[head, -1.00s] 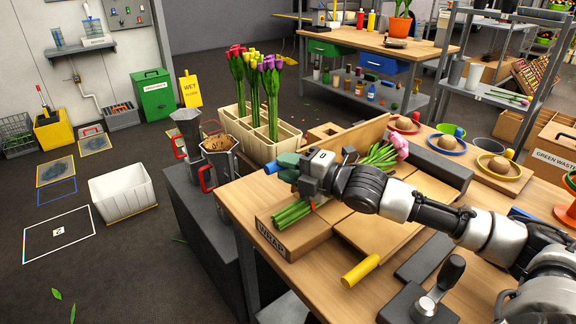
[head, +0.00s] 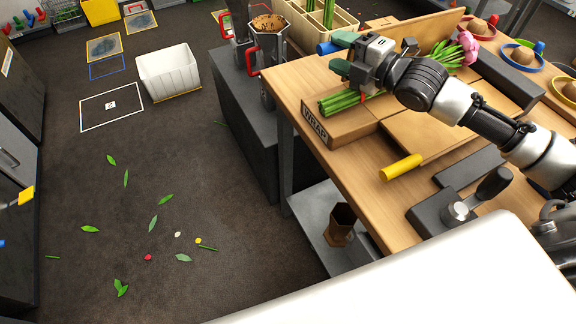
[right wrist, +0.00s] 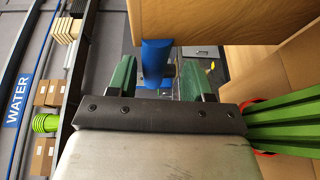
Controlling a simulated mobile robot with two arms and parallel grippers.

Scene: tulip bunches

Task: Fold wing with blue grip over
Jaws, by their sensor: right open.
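The blue grip (head: 328,47) shows beyond my right gripper (head: 338,58) at the bench's far left corner. In the right wrist view the blue grip (right wrist: 156,60) appears between the green fingers of my open right gripper (right wrist: 160,82), below the edge of a wooden panel (right wrist: 190,20). Contact cannot be told. In the head view the wooden wing (head: 420,33) stands raised behind the tulip bunch, partly hidden by my arm. The bunch's green stems (head: 342,101) lie on the WRAP board (head: 345,124); its pink blooms (head: 467,47) show at right. My left gripper is out of view.
A yellow grip (head: 400,167) lies at the bench's front beside a flat wooden panel (head: 430,135). A dark lever device (head: 460,210) stands at front right. Leaves lie on the open floor.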

